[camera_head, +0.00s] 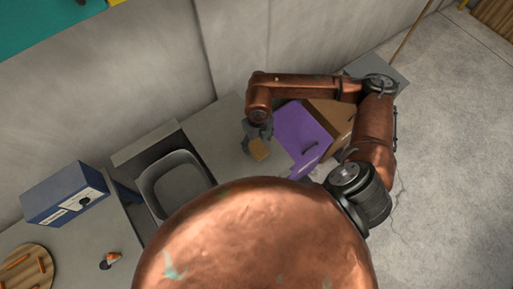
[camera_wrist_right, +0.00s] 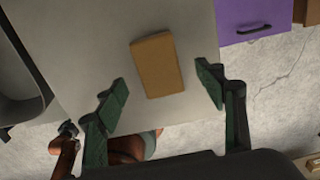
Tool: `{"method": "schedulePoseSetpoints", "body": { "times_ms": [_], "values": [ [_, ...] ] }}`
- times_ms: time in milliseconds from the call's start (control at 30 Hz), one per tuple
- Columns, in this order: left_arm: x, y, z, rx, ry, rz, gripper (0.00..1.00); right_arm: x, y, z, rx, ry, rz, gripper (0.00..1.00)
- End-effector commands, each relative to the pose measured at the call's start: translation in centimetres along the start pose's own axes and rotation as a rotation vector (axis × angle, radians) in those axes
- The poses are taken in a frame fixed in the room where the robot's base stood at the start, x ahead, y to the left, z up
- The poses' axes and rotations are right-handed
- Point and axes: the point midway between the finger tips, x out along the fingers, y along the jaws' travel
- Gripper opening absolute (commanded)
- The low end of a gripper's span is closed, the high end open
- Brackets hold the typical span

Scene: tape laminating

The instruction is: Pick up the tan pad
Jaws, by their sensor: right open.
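The tan pad (camera_wrist_right: 157,65) is a flat rectangular block lying on the grey counter (camera_wrist_right: 95,50). In the head view the pad (camera_head: 260,149) lies just below my right gripper (camera_head: 257,134), which partly covers the area around it. In the right wrist view my right gripper (camera_wrist_right: 168,88) is open, with one green-padded finger on each side of the pad's lower half in the picture. The fingers look apart from the pad; the height between them and the counter is hard to judge. My left gripper does not show.
A grey sink basin (camera_head: 177,184) is set left of the pad. A purple cabinet front (camera_head: 301,137) with a dark handle stands to the right. A blue box (camera_head: 64,194) and a round wooden board (camera_head: 27,268) are farther left. The counter around the pad is clear.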

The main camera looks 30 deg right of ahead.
Motion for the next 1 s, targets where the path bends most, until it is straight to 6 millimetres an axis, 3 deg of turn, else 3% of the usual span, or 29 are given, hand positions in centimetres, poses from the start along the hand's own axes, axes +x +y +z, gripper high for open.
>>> {"method": "schedulePoseSetpoints", "body": {
  "times_ms": [133,300,533,1000],
  "values": [
    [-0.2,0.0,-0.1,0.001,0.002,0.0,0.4,2.1,0.2,-0.1,0.0,0.004,0.001,0.64],
    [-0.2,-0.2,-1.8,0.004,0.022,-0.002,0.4,4.3,0.3,0.0,-0.002,0.003,0.001,0.64],
    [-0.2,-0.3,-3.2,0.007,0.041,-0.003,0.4,4.5,0.3,0.0,-0.003,0.0,0.0,0.64],
    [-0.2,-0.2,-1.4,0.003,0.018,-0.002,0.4,4.5,0.3,0.0,-0.003,0.001,0.0,0.31]
  ]
}}
